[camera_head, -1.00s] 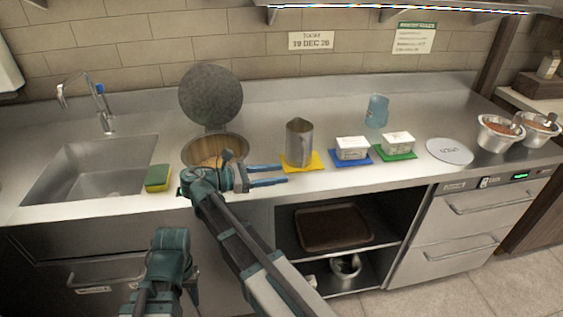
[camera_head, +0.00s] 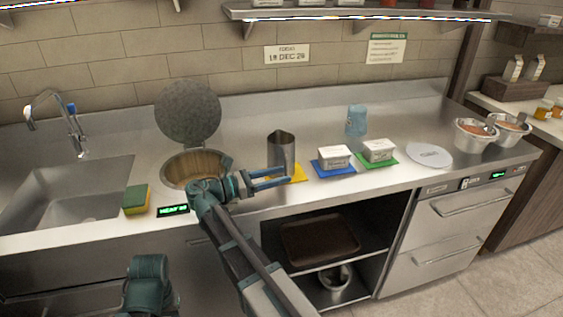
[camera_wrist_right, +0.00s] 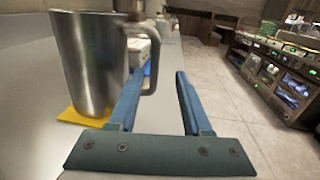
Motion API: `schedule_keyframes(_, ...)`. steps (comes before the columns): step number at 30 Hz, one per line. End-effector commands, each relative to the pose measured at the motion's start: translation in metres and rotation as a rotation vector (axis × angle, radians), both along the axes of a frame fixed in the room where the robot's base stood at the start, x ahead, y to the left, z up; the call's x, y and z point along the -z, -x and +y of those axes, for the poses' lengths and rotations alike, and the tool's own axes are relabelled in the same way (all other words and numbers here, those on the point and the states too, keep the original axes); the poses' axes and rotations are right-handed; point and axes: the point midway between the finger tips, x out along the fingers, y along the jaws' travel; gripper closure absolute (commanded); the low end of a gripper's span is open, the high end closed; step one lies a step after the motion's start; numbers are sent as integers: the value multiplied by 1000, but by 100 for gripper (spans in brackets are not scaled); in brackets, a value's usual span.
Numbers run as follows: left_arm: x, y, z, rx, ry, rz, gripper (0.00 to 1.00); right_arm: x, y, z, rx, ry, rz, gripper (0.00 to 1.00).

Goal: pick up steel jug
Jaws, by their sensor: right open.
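The steel jug (camera_head: 281,152) stands upright on a yellow mat (camera_head: 299,173) on the steel counter. In the right wrist view the jug (camera_wrist_right: 90,60) is large at the left, with its handle (camera_wrist_right: 146,68) on its right side. My right gripper (camera_head: 288,178) is open and empty in front of the jug, its blue fingers pointing right.
A round well (camera_head: 190,168) with a raised lid is left of the jug. White tubs sit on a blue mat (camera_head: 346,172) and a green mat (camera_head: 389,158) to the right. A blue cup (camera_head: 356,120) stands behind. A sponge (camera_head: 136,199) lies by the sink.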

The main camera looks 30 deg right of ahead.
Motion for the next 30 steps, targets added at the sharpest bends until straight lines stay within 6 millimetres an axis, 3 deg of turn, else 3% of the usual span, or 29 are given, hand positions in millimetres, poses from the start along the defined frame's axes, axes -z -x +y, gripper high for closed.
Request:
schedule_keyframes(11,-1,0,0,0,0,0,53,-1,1,-12,0,0,0,51)
schedule_keyframes(23,-6,0,0,0,0,0,53,-6,0,-60,1,0,0,51)
schedule_keyframes(30,-6,0,0,0,0,0,53,-6,0,-62,-1,0,0,53)
